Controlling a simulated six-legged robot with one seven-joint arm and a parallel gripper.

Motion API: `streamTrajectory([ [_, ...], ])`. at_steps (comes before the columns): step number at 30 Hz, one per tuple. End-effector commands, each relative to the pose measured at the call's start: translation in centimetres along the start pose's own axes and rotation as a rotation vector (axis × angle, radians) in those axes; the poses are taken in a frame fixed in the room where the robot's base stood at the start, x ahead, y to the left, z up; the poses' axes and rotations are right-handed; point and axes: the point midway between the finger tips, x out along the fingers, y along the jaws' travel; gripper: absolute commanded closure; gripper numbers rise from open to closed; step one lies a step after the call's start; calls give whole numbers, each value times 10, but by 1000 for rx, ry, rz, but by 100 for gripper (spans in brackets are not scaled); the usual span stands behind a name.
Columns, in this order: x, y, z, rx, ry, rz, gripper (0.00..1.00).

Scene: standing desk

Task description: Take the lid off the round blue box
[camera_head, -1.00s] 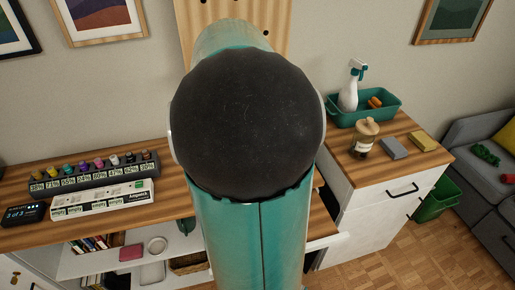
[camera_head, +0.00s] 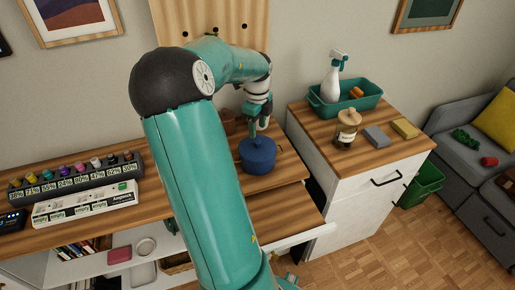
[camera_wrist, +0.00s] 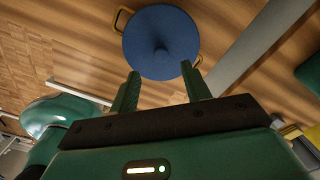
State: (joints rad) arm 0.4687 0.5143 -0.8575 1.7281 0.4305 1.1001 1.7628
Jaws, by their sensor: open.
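The round blue box (camera_head: 257,157) stands on the wooden desk, right of my arm in the head view. Its lid is on and has a small knob in the middle. The wrist view shows the blue lid (camera_wrist: 161,40) from above, with its knob pointing toward my fingers and a yellow handle at the box's left side. My gripper (camera_wrist: 165,88) is open and empty, its two green fingers apart from the lid. In the head view my gripper (camera_head: 258,122) hangs just above the box, partly hidden by my wrist.
A rack of coloured bottles (camera_head: 80,178) and a white box (camera_head: 85,205) stand on the desk at left.

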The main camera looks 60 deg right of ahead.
Motion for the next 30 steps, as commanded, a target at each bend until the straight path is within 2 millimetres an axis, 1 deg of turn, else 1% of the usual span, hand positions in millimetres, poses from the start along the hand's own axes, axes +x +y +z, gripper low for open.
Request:
streamTrajectory([
  [5,11,-2,-1,-1,1,0,53],
  [8,23,-2,0,0,1,1,53],
  [12,45,-3,1,0,2,1,53],
  [15,56,-3,1,-1,1,-1,53],
  [22,58,-3,1,-2,-1,-2,53],
  [23,58,-3,1,-2,-1,-2,57],
  [27,58,-3,1,-2,-1,-2,84],
  [29,58,-3,1,-2,-1,-2,96],
  [30,58,-3,1,-2,-1,-2,100],
])
